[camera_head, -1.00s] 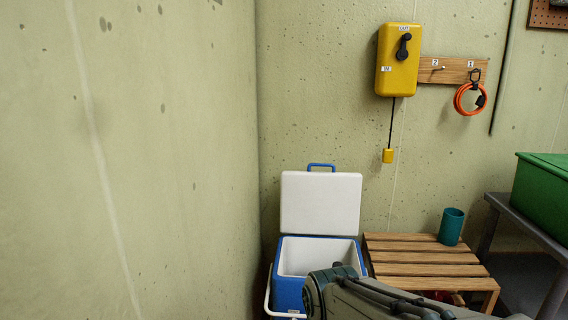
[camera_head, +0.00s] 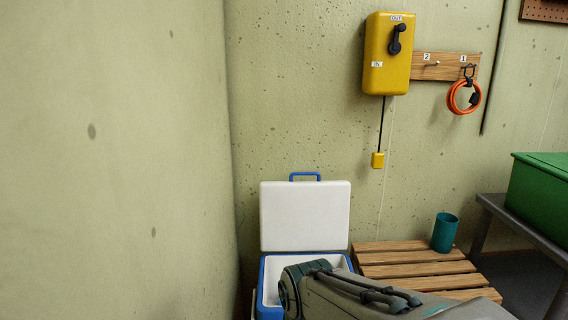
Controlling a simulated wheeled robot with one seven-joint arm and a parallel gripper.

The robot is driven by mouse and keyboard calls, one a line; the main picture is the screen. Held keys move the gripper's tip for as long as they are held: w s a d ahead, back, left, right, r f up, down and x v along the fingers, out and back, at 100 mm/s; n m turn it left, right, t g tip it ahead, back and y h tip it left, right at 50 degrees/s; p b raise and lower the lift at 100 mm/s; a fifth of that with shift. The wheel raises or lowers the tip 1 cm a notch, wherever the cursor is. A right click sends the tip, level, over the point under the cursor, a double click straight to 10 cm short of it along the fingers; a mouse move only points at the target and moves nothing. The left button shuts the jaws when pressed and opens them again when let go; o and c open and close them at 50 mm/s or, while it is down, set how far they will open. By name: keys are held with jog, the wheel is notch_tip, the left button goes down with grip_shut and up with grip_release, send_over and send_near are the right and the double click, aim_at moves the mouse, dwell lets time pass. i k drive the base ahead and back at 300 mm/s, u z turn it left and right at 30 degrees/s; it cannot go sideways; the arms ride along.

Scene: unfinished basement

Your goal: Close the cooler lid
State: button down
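The blue and white cooler (camera_head: 269,290) stands on the floor in the corner, against the back wall. Its white lid (camera_head: 305,216) is open and upright, with a blue handle (camera_head: 305,176) at its top edge. My arm crosses in front of the cooler and hides its right and front parts. The end of my arm with the gripper does not show, so I cannot tell its state or whether it touches the cooler.
A slatted wooden bench (camera_head: 415,263) stands right of the cooler, with a teal cup (camera_head: 446,232) on it. A green box (camera_head: 545,200) rests on a grey table (camera_head: 500,207) at the right. The bare wall (camera_head: 110,150) is close on the left. A yellow wall box (camera_head: 388,55) hangs above.

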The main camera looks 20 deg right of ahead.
aim_at(296, 215)
jog(key=z, duration=0.5)
jog(key=i, duration=0.5)
jog(key=z, duration=0.45)
